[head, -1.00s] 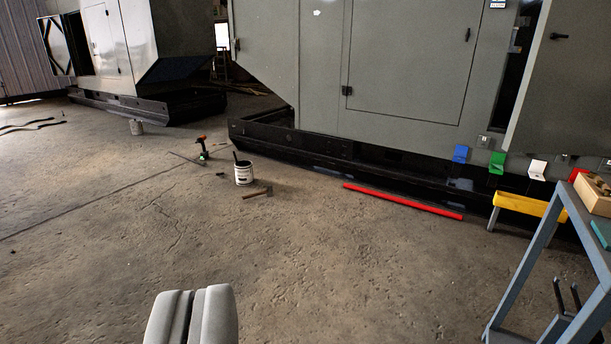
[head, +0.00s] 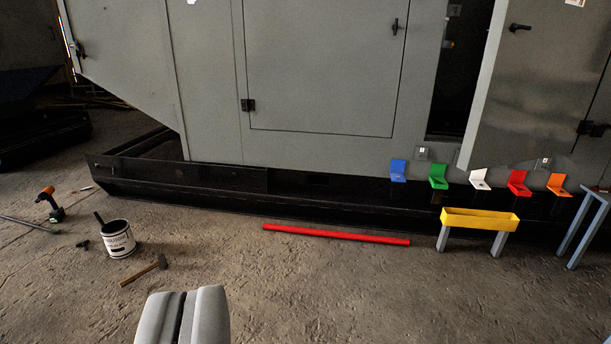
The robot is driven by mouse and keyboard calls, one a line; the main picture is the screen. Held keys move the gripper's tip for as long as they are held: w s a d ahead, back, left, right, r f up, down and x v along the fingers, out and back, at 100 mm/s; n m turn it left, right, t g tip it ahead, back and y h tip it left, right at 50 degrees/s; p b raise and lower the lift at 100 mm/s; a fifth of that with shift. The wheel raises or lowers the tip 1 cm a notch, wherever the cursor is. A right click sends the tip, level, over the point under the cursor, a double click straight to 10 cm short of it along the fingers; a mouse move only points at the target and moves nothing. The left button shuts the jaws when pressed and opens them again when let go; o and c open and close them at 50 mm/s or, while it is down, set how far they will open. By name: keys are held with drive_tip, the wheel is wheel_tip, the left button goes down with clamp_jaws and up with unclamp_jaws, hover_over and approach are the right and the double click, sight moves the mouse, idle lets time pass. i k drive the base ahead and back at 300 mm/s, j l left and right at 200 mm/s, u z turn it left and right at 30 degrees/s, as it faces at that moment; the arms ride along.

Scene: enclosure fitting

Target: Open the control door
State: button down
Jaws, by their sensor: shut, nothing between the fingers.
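The large grey-green enclosure (head: 205,100) fills the upper part of the view. A closed, outlined door (head: 320,70) is in its middle, with a dark handle (head: 395,25) at upper right and a hinge (head: 248,104) at lower left. A second door panel (head: 545,85) at right has a dark handle (head: 519,27) and stands ajar beside a dark opening (head: 458,75). I cannot tell from labels which is the control door. My gripper (head: 185,294) is shut and empty at the bottom, over the floor, well away from both doors.
A red bar (head: 335,235) lies on the floor before the black base (head: 220,187). A yellow trough (head: 480,220) stands below several coloured brackets. A blue-grey stand (head: 590,225) is at far right. A bucket (head: 117,240), hammer (head: 145,270) and drill (head: 50,204) are at left.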

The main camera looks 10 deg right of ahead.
sight(536, 88)
drive_tip(key=i+l+z, duration=0.15)
drive_tip(key=i+z, duration=0.25)
drive_tip(key=i, duration=0.45)
drive_tip(key=i+j+z, duration=0.15)
drive_tip(key=i+z, duration=0.25)
drive_tip(key=i, duration=0.4)
drive_tip(key=i+l, duration=0.15)
drive_tip(key=i, duration=0.4)
drive_tip(key=i+l, duration=0.2)
drive_tip(key=i, duration=0.35)
drive_tip(key=i+l, duration=0.15)
drive_tip(key=i, duration=0.45)
drive_tip(key=i+l, duration=0.2)
drive_tip(key=i+l+z, duration=0.15)
drive_tip(key=l, duration=0.25)
